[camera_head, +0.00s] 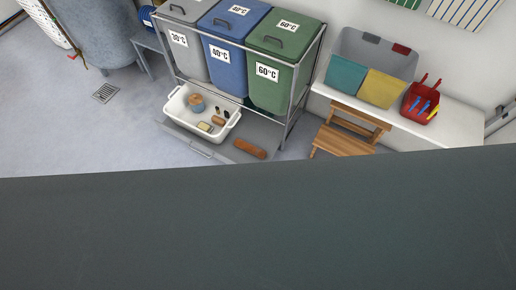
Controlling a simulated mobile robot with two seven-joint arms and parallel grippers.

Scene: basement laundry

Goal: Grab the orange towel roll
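An orange-brown roll (250,149), which looks like the towel roll, lies on its side on the low grey shelf (272,131) under the sorting bins. It is right of a white basin (172,109) and apart from it. The basin holds several small items, among them a round brown-and-blue one, dark bottles and a brown piece. Neither of my grippers shows in this view.
A rack holds grey (185,55), blue (228,60) and green (270,85) lidded bins. A wooden step stool (344,143) and a white bench (450,125) with a grey tub (380,47) and red caddy (421,103) stand right. A plain dark surface (260,230) fills the foreground.

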